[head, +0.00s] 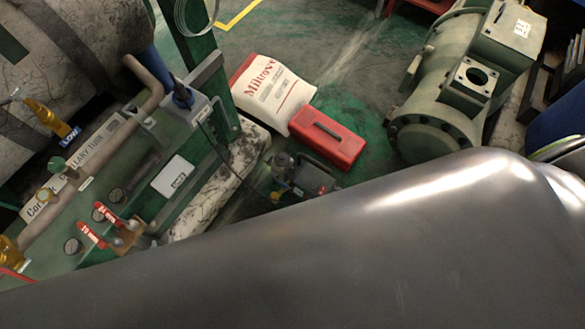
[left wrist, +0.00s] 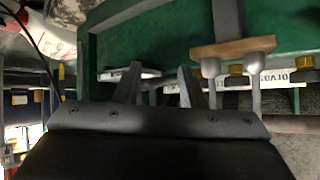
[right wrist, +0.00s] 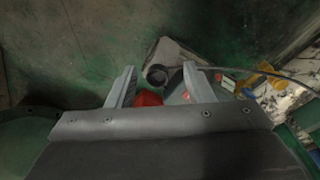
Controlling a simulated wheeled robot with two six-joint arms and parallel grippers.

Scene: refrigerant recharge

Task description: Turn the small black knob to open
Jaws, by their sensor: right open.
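Small dark round parts (head: 100,212) sit on the green panel (head: 50,262) at the left of the head view, near two red-handled levers (head: 95,232); I cannot tell whether one is the small black knob. In the left wrist view my left gripper (left wrist: 160,82) is open, its fingers apart in front of the green unit (left wrist: 150,40). A brown block with grey rounded fittings (left wrist: 232,48) stands just right of its fingers. In the right wrist view my right gripper (right wrist: 158,82) is open above a dark device (right wrist: 160,72) on the floor. Neither gripper shows clearly in the head view.
My grey arm covers the lower part of the head view. A white sack (head: 272,93), a red toolbox (head: 328,137) and a dark device (head: 300,175) stand on the floor. A green compressor (head: 440,85) is at right. Green floor is clear beyond the sack.

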